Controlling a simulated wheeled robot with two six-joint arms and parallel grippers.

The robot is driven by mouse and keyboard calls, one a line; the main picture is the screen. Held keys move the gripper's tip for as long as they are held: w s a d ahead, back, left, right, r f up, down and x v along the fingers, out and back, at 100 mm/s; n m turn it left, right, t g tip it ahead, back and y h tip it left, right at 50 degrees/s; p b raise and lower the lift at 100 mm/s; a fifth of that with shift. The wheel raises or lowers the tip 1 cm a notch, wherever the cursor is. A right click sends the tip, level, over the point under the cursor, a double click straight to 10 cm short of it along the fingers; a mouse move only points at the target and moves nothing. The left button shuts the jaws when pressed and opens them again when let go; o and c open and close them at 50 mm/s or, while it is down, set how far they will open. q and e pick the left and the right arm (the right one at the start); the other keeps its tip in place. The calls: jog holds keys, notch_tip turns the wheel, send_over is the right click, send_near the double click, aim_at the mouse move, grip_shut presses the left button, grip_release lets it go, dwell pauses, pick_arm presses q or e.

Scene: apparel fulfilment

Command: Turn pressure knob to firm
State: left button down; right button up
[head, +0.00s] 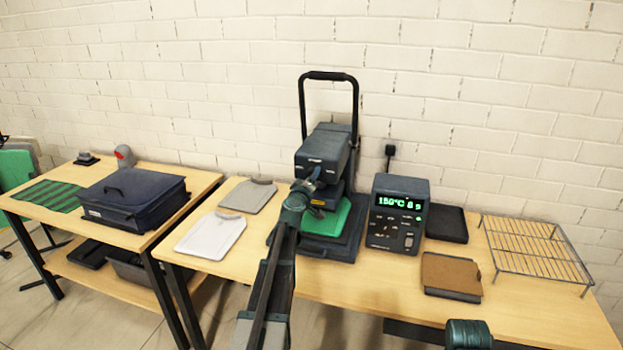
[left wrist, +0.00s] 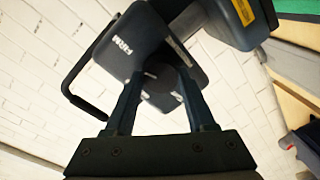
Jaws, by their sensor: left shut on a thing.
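The heat press (head: 325,148) stands on the middle table, with its tall black handle raised and green material on its lower plate. My left gripper (head: 304,184) reaches its front in the head view and hides most of the pressure knob there. In the left wrist view, the left gripper (left wrist: 161,74) has its two fingers on either side of the dark pressure knob (left wrist: 160,86), shut on it. The word FIRM (left wrist: 123,50) shows on the press housing, up and left of the knob. The knob's pointer cannot be made out.
A control box (head: 397,215) reading 150°C stands right of the press. Further right are a brown pad (head: 452,276), a black pad (head: 447,224) and a wire rack (head: 535,250). Grey (head: 248,195) and white (head: 211,234) folded garments lie left. A dark blue case (head: 133,197) sits on the left table.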

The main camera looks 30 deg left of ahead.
pick_arm(q)
jog(key=shift+d, duration=0.1)
jog(key=shift+c, duration=1.2)
grip_release()
jog(key=shift+s, duration=0.1)
jog(key=v, duration=1.3)
jog(key=shift+s+p, duration=0.3)
jog(key=shift+d, duration=0.1)
